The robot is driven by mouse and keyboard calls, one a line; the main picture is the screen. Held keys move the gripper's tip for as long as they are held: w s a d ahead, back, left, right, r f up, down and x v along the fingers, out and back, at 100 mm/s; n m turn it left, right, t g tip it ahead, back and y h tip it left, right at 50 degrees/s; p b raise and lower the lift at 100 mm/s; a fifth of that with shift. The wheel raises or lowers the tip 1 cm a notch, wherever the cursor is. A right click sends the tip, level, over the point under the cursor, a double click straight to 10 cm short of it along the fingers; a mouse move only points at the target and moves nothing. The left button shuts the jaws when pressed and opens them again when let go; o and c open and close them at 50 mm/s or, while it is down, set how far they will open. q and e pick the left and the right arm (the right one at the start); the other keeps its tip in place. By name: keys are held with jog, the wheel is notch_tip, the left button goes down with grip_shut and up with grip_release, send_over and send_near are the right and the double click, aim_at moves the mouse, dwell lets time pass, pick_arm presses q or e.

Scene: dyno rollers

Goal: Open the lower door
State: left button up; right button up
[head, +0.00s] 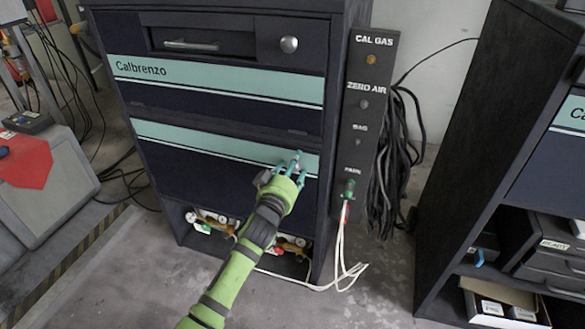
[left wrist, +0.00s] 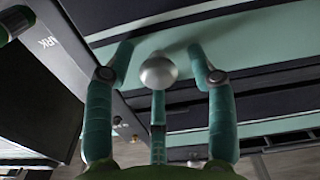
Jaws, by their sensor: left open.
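The lower door (head: 200,170) of the Calbrenzo cabinet is a dark blue panel with a teal stripe along its top. It looks closed, flush with the cabinet front. A round silver knob (left wrist: 158,72) stands on the teal stripe (left wrist: 235,38) in the left wrist view. My left gripper (head: 290,166) is at the right end of this stripe in the head view and covers most of the knob there. Its fingers (left wrist: 160,75) are open, with the knob between them; I cannot tell whether they touch it. My right gripper is not in view.
The upper panel (head: 230,97) and a silver knob (head: 289,44) are above. A port strip (head: 363,120) with hanging black cables (head: 400,140) is to the right. White hoses (head: 340,265) lie on the floor. A second dark shelf unit (head: 490,130) stands further right.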

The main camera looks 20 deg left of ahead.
pick_arm(q)
jog(key=shift+w, duration=0.1)
grip_shut()
